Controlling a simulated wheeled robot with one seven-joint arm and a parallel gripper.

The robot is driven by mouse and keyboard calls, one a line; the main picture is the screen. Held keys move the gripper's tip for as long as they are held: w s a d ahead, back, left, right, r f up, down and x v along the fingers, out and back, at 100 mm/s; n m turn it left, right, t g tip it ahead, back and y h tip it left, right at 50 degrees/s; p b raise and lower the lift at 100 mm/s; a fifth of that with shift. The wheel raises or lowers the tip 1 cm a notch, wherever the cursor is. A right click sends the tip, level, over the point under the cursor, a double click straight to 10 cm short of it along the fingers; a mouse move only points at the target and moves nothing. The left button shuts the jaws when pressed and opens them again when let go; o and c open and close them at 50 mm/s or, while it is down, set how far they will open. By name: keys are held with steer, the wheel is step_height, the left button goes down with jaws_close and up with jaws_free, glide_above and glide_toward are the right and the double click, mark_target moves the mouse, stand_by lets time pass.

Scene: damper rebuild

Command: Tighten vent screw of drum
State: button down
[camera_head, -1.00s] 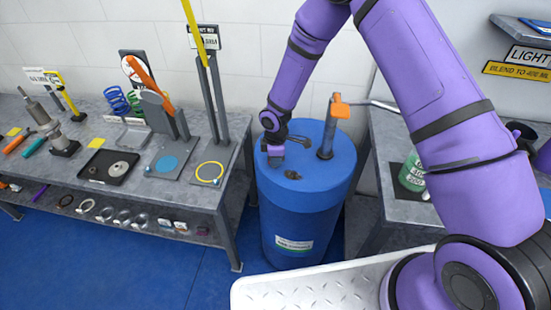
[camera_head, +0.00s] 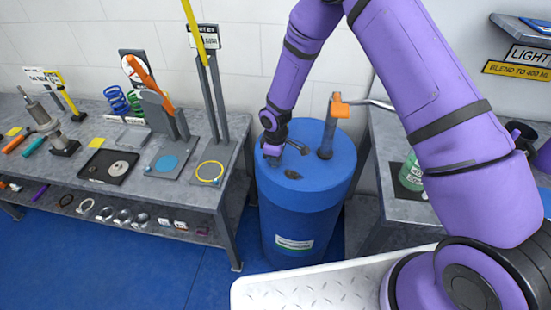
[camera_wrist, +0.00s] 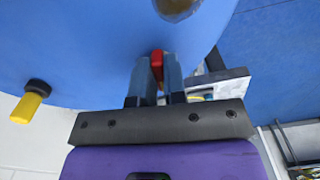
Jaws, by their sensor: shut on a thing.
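The blue drum (camera_head: 300,215) stands upright on the floor between two benches. Its blue lid also fills the upper part of the wrist view (camera_wrist: 90,40). My gripper (camera_head: 272,160) is low at the left part of the drum's lid. In the wrist view my gripper (camera_wrist: 158,68) is shut on a small red piece (camera_wrist: 157,58), which looks like the vent screw. The fingers hide most of it, and its thread and seat cannot be seen. In the head view my wrist hides it.
A pump with an orange handle (camera_head: 340,108) rises from the lid's back right. A workbench (camera_head: 225,185) with parts stands close at the left, another bench (camera_head: 375,225) at the right. A yellow-handled piece (camera_wrist: 31,103) shows beside the lid.

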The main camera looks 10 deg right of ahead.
steer(key=c, duration=1.2)
jaws_free()
step_height(320, 180, up, 11)
steer(key=shift+f, duration=0.1)
